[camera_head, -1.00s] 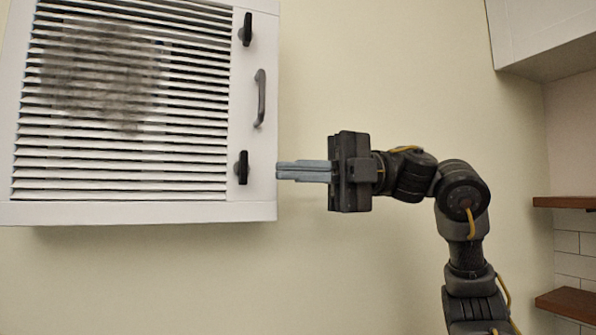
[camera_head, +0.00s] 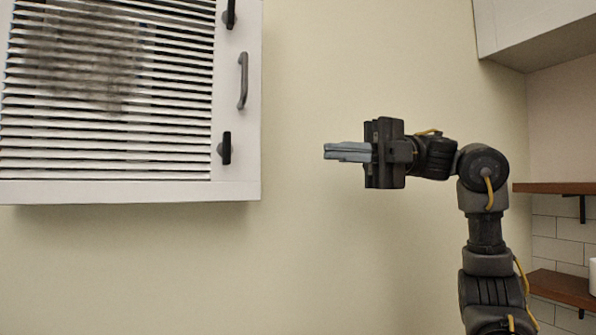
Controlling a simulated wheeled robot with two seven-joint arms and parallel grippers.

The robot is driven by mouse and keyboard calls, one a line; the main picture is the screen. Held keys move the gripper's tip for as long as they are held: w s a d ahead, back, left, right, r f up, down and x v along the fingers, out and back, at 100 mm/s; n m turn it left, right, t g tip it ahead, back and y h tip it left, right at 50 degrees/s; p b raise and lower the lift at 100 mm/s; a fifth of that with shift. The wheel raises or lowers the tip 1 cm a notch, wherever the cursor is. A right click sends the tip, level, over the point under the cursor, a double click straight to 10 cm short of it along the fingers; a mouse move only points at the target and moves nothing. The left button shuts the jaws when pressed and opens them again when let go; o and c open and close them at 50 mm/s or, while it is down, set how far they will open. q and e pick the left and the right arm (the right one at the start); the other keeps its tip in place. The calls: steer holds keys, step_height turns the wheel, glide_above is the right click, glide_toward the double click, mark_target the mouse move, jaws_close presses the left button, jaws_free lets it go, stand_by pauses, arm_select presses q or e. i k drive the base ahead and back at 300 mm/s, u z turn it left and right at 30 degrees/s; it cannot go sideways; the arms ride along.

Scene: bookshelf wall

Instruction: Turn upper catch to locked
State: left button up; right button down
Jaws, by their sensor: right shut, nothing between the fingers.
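The upper catch (camera_head: 230,13) is a black knob at the top right of a white louvred cabinet door (camera_head: 238,185); it stands about upright and the picture's top edge cuts it off. A lower catch (camera_head: 225,148) of the same kind, also about upright, sits near the door's lower right corner. A grey handle (camera_head: 242,81) is between them. My right gripper (camera_head: 328,151) is shut and empty, its fingers pointing left. It is apart from the cabinet, to the right of the lower catch and well below the upper catch. My left gripper is not in view.
Plain cream wall (camera_head: 330,250) lies between the cabinet and my right arm, with free room. A white wall cabinet (camera_head: 540,30) hangs at the upper right. Wooden shelves (camera_head: 560,188) are at the right edge.

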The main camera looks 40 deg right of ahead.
mark_target(228, 17)
steer(key=k, duration=1.5)
